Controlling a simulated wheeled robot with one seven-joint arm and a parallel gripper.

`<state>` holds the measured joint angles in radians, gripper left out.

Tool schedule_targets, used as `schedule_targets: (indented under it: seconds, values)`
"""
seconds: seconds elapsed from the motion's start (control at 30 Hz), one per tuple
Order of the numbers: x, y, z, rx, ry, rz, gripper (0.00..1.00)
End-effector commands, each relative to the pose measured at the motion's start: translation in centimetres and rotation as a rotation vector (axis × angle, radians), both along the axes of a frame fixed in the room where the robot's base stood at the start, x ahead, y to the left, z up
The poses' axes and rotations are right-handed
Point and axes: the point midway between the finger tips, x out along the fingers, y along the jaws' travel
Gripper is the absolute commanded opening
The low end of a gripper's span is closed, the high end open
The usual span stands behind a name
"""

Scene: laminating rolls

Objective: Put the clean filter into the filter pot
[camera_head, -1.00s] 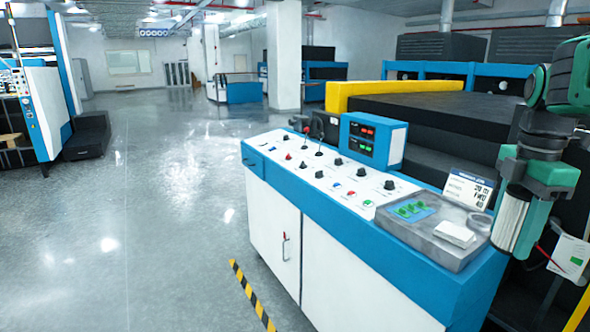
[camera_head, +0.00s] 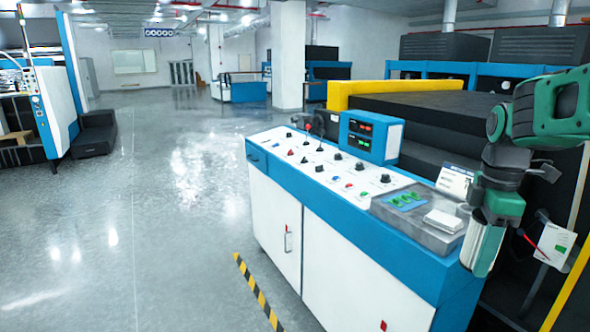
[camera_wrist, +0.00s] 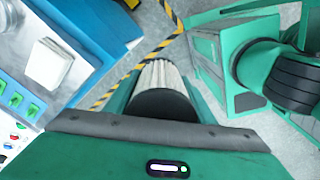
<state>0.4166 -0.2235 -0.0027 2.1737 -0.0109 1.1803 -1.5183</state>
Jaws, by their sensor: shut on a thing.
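My gripper (camera_head: 483,262) is shut on the clean filter (camera_head: 469,246), a pale cylinder held at the right end of the console. In the wrist view, the filter (camera_wrist: 158,80) shows white pleats and a dark round end between my gripper's green fingers (camera_wrist: 155,95). The filter is in the air, clear of the console top. I cannot make out a filter pot in either view. A small round grey shape (camera_head: 463,210) at the right end of the console's grey tray is partly hidden by my arm, and I cannot tell what it is.
The blue and white console (camera_head: 370,245) carries knobs, a red-lit display (camera_head: 371,135) and a grey tray (camera_head: 430,238) with a white block (camera_head: 443,221) and green pieces. A dark machine with a yellow bar (camera_head: 400,88) stands behind. Floor left of the striped tape (camera_head: 257,290) is open.

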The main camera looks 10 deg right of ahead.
Motion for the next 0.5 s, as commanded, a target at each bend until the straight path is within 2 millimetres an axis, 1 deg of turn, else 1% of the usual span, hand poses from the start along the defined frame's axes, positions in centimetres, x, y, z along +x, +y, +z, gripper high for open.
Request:
schedule_targets:
  seconds: [0.13,0.3,0.5]
  values:
    - [2.1,1.7,-3.8,0.002,0.007,-0.119,0.23]
    - [5.4,4.1,-9.3,0.001,0.009,-0.308,0.23]
    - [8.9,6.6,-15.0,0.000,0.007,-0.511,0.23]
